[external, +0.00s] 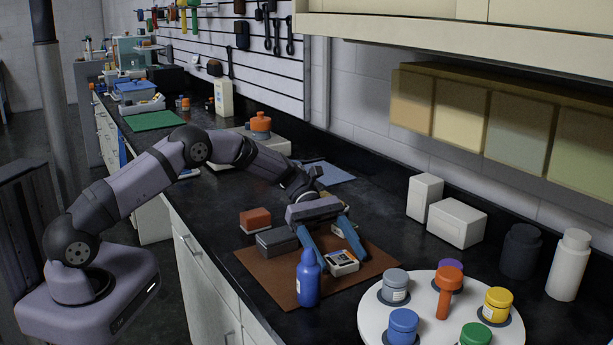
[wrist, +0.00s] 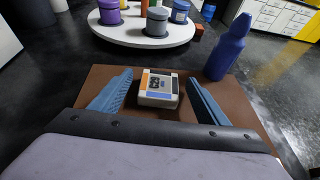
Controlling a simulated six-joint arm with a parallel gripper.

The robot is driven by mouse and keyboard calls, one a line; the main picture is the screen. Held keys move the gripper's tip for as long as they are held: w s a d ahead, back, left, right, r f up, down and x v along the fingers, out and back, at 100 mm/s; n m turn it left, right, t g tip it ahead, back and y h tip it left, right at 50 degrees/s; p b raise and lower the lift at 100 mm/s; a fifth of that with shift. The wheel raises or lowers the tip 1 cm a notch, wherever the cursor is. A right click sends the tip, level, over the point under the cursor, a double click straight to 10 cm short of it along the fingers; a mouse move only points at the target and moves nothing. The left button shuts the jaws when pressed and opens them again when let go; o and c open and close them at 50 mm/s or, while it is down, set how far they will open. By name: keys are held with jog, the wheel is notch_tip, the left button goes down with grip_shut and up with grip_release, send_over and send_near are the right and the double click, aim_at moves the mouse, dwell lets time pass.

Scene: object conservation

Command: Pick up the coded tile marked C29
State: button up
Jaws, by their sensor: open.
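A small white tile or block (external: 342,260) with a printed top of orange, dark and blue patches lies on the brown mat (external: 262,272). It also shows in the wrist view (wrist: 158,88); its code is too small to read for sure. My gripper (external: 341,264) is open, with its two blue fingers pointing down on either side of this tile. In the wrist view, the tile lies between the fingers (wrist: 160,76), with a visible gap on each side. Nothing is held.
A blue bottle (external: 308,282) stands close beside the fingers at the mat's front. A dark grey block (external: 275,243) and a red-orange block (external: 255,219) lie behind. A white round tray (external: 373,321) with several coloured jars is at the right. White boxes (external: 456,223) stand by the wall.

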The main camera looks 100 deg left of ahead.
aim_at(338, 255)
jog(key=shift+c, duration=0.6)
jog(key=c, duration=1.1)
jog(key=shift+r, duration=0.15)
notch_tip(338, 255, up, 10)
jog(key=shift+f+b, duration=0.1)
jog(key=shift+b, duration=0.45)
